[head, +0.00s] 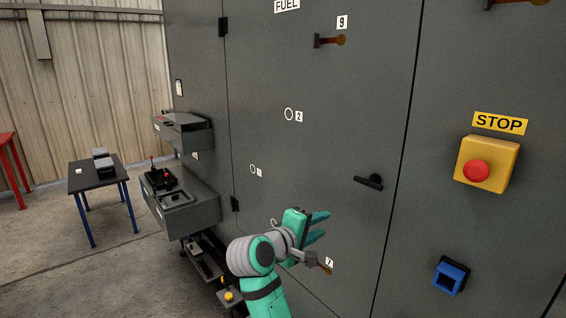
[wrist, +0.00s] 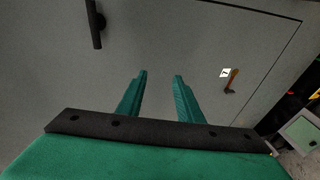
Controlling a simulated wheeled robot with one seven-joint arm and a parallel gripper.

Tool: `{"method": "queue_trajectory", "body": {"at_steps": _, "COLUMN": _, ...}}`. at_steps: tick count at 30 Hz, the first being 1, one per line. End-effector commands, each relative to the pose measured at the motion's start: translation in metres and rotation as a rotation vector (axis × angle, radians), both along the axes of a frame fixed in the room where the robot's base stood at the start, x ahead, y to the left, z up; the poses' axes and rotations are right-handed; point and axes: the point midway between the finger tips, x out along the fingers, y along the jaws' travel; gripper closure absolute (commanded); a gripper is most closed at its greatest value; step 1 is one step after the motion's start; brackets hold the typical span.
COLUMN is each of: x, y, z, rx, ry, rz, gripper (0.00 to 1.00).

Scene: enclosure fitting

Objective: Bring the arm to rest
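My gripper (head: 318,228) is green and sits in front of the large grey cabinet door (head: 330,120), low and right of centre in the head view. In the wrist view its two fingers (wrist: 159,80) stand apart with only the grey door behind the gap, so it is open and empty. I cannot tell whether the fingertips touch the door. My arm comes up from the bottom edge of the head view and is bent at the wrist. A small brown-handled lever (head: 325,265) by label 7 is close below the gripper; it also shows right of the fingers in the wrist view (wrist: 231,82).
A black door handle (head: 369,181) is right of the gripper. Further right are a yellow stop box with a red button (head: 476,171) and a blue socket (head: 451,275). Open drawers (head: 185,200) jut out at the left. A dark table (head: 98,180) stands beyond on open floor.

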Motion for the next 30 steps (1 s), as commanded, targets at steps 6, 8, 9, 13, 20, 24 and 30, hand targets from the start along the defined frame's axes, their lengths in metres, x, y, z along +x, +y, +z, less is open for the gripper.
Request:
{"method": "queue_trajectory", "body": {"at_steps": 6, "x": -0.004, "y": 0.028, "z": -0.094, "rx": 0.111, "ry": -0.024, "rz": 0.113, "gripper": 0.67}}
{"method": "queue_trajectory", "body": {"at_steps": 8, "x": -0.008, "y": 0.036, "z": -0.117, "rx": 0.145, "ry": -0.034, "rz": 0.140, "gripper": 0.67}}
{"method": "queue_trajectory", "body": {"at_steps": 9, "x": -0.012, "y": 0.041, "z": -0.131, "rx": 0.168, "ry": -0.041, "rz": 0.156, "gripper": 0.67}}
{"method": "queue_trajectory", "body": {"at_steps": 13, "x": -0.026, "y": 0.058, "z": -0.178, "rx": 0.246, "ry": -0.063, "rz": 0.205, "gripper": 0.67}}
{"method": "queue_trajectory", "body": {"at_steps": 20, "x": -0.066, "y": 0.086, "z": -0.252, "rx": 0.394, "ry": -0.106, "rz": 0.274, "gripper": 0.67}}
{"method": "queue_trajectory", "body": {"at_steps": 24, "x": -0.097, "y": 0.101, "z": -0.290, "rx": 0.489, "ry": -0.134, "rz": 0.302, "gripper": 0.67}}
{"method": "queue_trajectory", "body": {"at_steps": 30, "x": -0.149, "y": 0.119, "z": -0.335, "rx": 0.622, "ry": -0.175, "rz": 0.326, "gripper": 0.67}}
